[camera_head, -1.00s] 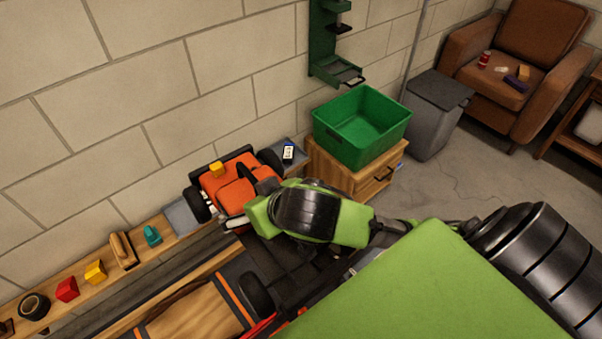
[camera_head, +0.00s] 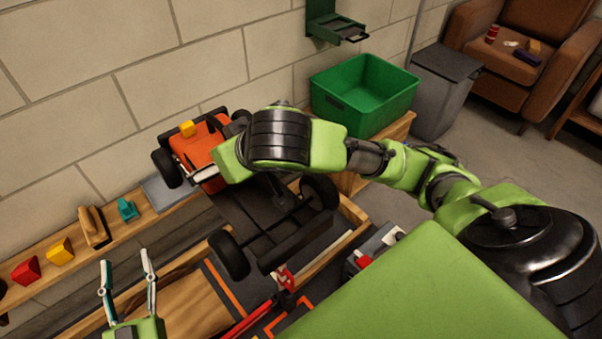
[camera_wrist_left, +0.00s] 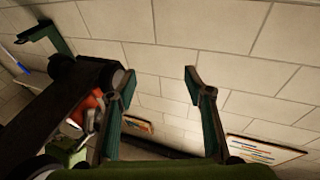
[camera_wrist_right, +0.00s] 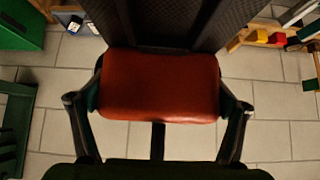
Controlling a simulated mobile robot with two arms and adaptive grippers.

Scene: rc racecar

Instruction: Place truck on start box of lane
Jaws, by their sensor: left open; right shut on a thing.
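The truck (camera_head: 205,140) has an orange front body and a long black rear frame with large black wheels. It hangs tilted near the wall shelf. My right gripper is shut on its orange part (camera_wrist_right: 160,85), as the right wrist view shows; in the head view my right arm hides the grip. My left gripper (camera_head: 125,257) is open and empty at lower left, left of the truck; its parted fingers (camera_wrist_left: 160,75) show in the left wrist view. Orange lines (camera_head: 226,290) mark a wooden lane area below the truck; I cannot tell which part is the start box.
A wall shelf holds a red block (camera_head: 26,270), a yellow block (camera_head: 60,252), a wooden tool (camera_head: 93,226) and a teal piece (camera_head: 127,208). A green bin (camera_head: 365,95) stands behind my right arm. A grey trash can (camera_head: 440,90) and brown armchair (camera_head: 520,50) are farther right.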

